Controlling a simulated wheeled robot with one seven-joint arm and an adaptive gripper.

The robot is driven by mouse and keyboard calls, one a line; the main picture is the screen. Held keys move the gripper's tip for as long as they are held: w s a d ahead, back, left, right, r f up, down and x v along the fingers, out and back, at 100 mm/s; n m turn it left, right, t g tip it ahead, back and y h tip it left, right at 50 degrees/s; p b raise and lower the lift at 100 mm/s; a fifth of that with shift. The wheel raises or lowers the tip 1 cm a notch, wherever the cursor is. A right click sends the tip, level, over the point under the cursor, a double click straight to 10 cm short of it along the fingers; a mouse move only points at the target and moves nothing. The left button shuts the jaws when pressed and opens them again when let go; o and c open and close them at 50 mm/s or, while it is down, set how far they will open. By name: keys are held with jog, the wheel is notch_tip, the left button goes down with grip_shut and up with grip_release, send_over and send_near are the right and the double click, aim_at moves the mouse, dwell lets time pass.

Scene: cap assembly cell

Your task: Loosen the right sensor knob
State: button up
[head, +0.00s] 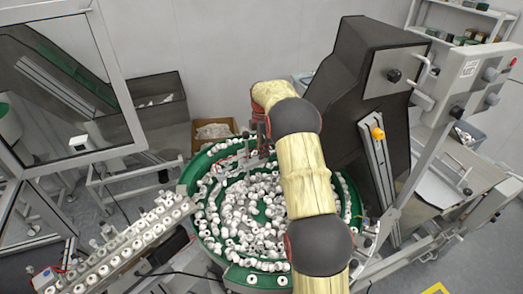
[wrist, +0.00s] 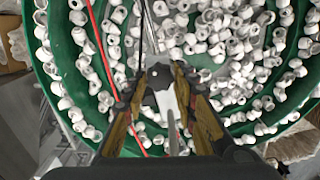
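A dark, lobed knob (wrist: 158,78) shows in the wrist view, above the parts bowl, with a pale metal piece below it in the picture. My gripper (wrist: 160,72) has one finger on each side of this knob, with the tips very close to its edges. I cannot tell whether the fingers touch it. In the head view my gripper (head: 262,135) points down over the back of the bowl, near a small sensor bracket (head: 244,158). The knob itself is too small to make out there, partly hidden by my arm.
The green bowl feeder (head: 205,160) is full of white caps (head: 250,215). A red cable (wrist: 97,45) runs along the left in the wrist view. A tall dark hopper (head: 360,100) stands close at right. A linear track with caps (head: 130,245) leads off left.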

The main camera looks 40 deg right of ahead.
jog(key=o, duration=0.5)
jog(key=shift+c, duration=0.2)
notch_tip(320, 180, up, 12)
dwell(0.4)
dwell(0.5)
